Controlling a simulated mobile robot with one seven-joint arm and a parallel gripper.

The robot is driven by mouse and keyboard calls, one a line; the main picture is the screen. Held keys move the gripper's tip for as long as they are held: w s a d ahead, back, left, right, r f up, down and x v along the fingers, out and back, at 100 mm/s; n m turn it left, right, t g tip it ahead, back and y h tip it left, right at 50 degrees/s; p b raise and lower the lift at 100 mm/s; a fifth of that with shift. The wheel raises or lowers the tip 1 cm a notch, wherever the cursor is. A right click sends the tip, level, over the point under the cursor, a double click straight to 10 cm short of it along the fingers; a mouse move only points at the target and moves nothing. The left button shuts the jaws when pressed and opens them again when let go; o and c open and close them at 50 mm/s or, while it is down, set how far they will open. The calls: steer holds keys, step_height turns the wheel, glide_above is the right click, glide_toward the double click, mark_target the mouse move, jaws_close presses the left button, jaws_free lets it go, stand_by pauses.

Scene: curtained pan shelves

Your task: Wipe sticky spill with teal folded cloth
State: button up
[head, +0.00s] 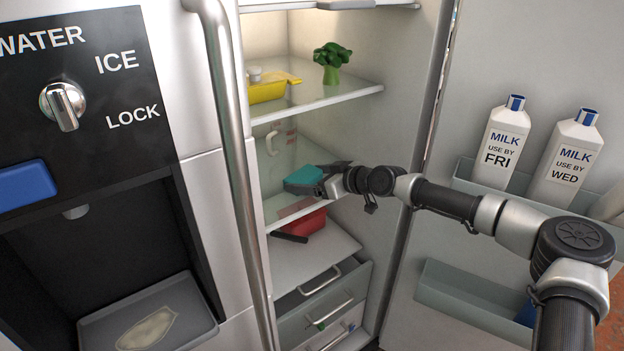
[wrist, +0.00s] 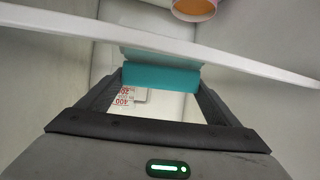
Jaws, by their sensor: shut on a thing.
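The teal folded cloth (head: 308,178) is at the middle glass shelf of the open fridge in the head view. My gripper (head: 322,178) reaches in from the right and is shut on it. In the wrist view the cloth (wrist: 160,76) sits between the two fingers of my gripper (wrist: 160,88). I cannot tell whether the cloth touches the shelf. A pale yellowish patch (head: 148,329), which looks like a spill, lies on the grey dispenser drip tray (head: 205,318) at lower left, well away from my gripper.
A clear jug (head: 284,138) with red markings stands behind the cloth. A yellow container (head: 268,92) and broccoli (head: 331,66) are on the shelf above; a red container (head: 303,222) is below. The fridge door with milk bottles (head: 501,143) is open at right. A vertical handle (head: 235,150) separates the dispenser from the shelves.

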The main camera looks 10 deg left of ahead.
mark_target(280, 201)
steer(key=shift+s+a+f, duration=0.15)
steer(key=shift+s+a, duration=0.75)
steer(key=shift+s, duration=0.2)
steer(key=shift+s+a+f, duration=0.1)
steer(key=shift+s+a, duration=0.8)
steer(key=shift+s, duration=0.2)
steer(key=shift+s+a+b, duration=1.05)
steer(key=shift+s+a, duration=0.3)
steer(key=shift+s, duration=0.25)
steer(key=shift+s+a+r, duration=0.25)
steer(key=shift+s+a, duration=0.05)
steer(key=shift+s, duration=0.05)
steer(key=shift+w+d+r+p, duration=0.15)
steer(key=shift+w+d+p, duration=0.25)
steer(key=shift+w+p, duration=0.1)
steer(key=shift+w+d+p, duration=0.5)
steer(key=shift+w+d, duration=0.2)
steer(key=shift+w, duration=0.2)
steer(key=shift+w+d+p, duration=0.45)
steer(key=shift+w+d, duration=0.25)
steer(key=shift+w, duration=0.15)
steer(key=shift+w+d+f+b, duration=0.2)
steer(key=shift+w+d, duration=0.3)
steer(key=shift+w, duration=0.05)
steer(key=shift+w+d+f+b, duration=0.15)
steer(key=shift+w+d, duration=0.3)
steer(key=shift+w, duration=0.05)
steer(key=shift+w+d+r+b, duration=0.1)
steer(key=shift+w+d+b, duration=0.95)
steer(key=shift+w, duration=0.2)
